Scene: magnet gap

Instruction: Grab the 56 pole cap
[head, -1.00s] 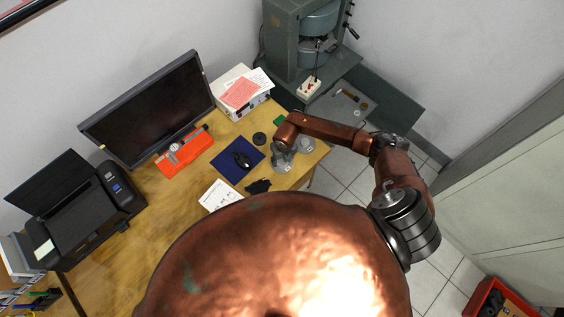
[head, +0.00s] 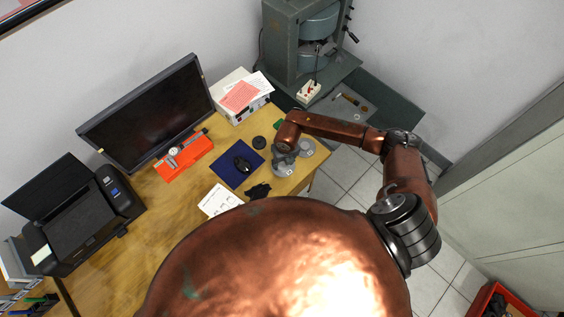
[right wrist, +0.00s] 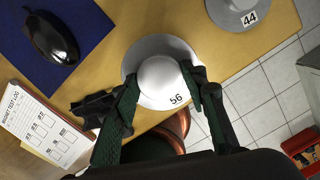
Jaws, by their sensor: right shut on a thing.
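The 56 pole cap (right wrist: 155,98) is a grey disc with a pale raised knob and a "56" label, near the table's front edge in the right wrist view. It also shows in the head view (head: 284,171), partly covered by my right gripper (head: 285,157). In the right wrist view my right gripper (right wrist: 162,76) has one finger on each side of the knob and is shut on it. The cap appears to rest on the table; any small lift cannot be told. A similar cap labelled 44 (right wrist: 236,9) lies apart at the upper right. My left gripper is out of view.
A blue mat (head: 229,174) with a black mouse (head: 242,163), a black cloth-like item (head: 258,191) and a printed sheet (head: 219,200) lie left of the cap. A small black disc (head: 259,142) is behind. The table's edge drops to tiled floor on the right.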

